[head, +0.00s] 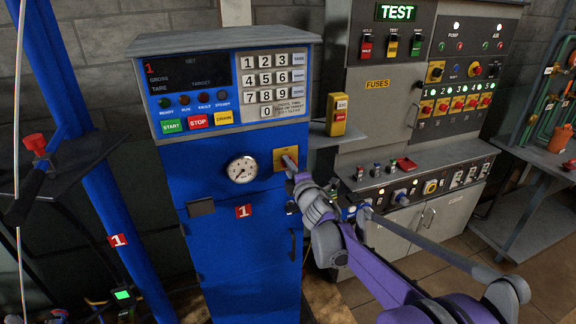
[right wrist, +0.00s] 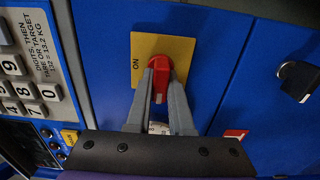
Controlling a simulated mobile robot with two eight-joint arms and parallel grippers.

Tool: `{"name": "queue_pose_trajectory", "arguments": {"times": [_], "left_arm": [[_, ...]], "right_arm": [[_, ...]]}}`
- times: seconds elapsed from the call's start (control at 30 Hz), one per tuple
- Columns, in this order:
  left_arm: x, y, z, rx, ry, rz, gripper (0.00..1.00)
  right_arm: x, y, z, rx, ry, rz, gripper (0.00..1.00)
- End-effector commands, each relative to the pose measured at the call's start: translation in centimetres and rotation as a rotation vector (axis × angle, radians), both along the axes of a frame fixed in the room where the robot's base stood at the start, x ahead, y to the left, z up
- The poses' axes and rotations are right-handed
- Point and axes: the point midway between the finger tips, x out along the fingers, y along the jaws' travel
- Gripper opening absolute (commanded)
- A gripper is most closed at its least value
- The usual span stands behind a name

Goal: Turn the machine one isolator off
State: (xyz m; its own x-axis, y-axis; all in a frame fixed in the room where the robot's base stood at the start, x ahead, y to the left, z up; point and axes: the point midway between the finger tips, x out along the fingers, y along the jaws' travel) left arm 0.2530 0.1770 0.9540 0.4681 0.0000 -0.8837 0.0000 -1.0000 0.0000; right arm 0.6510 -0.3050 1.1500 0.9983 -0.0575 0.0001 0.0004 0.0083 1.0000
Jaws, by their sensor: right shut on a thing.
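The machine one isolator is a red knob (right wrist: 160,72) on a yellow plate (right wrist: 142,50) marked ON, on the front of the blue scale cabinet (head: 235,225). In the head view the yellow plate (head: 281,154) sits right of a round dial gauge (head: 242,169), and my gripper hides much of the knob. My right gripper (head: 291,166) is at the plate. In the right wrist view its two fingers (right wrist: 161,82) are shut on the red knob, one on each side. The knob's exact turn angle is hard to tell. My left gripper is not in view.
Above are the keypad (head: 274,80) and the START, STOP and yellow buttons (head: 198,121). A red 1 label (head: 243,211) and a dark latch (head: 201,207) are lower on the cabinet. A grey TEST panel (head: 400,110) with a protruding ledge stands close on the right.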

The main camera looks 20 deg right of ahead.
Motion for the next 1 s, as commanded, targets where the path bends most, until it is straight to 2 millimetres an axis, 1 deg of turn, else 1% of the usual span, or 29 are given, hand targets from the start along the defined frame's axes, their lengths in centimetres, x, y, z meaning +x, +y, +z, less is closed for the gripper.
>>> {"name": "queue_pose_trajectory", "arguments": {"times": [0.4,0.43,0.57,0.6,0.87,1.0], "left_arm": [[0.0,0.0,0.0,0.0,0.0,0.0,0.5],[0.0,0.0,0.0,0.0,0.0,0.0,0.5],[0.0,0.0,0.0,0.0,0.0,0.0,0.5],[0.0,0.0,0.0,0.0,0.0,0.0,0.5],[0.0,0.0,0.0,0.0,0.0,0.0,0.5],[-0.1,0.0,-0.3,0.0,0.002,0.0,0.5]], "right_arm": [[0.0,0.0,0.0,-0.009,0.001,0.0,0.0],[0.0,0.0,0.0,-0.009,0.001,0.0,0.24],[0.0,0.0,0.0,-0.008,0.0,0.0,0.47],[0.0,0.0,0.0,-0.008,0.0,0.0,0.5],[0.0,0.0,0.0,-0.007,0.0,0.0,0.5],[-1.0,0.0,-0.1,-0.007,0.001,-0.001,0.5]]}}
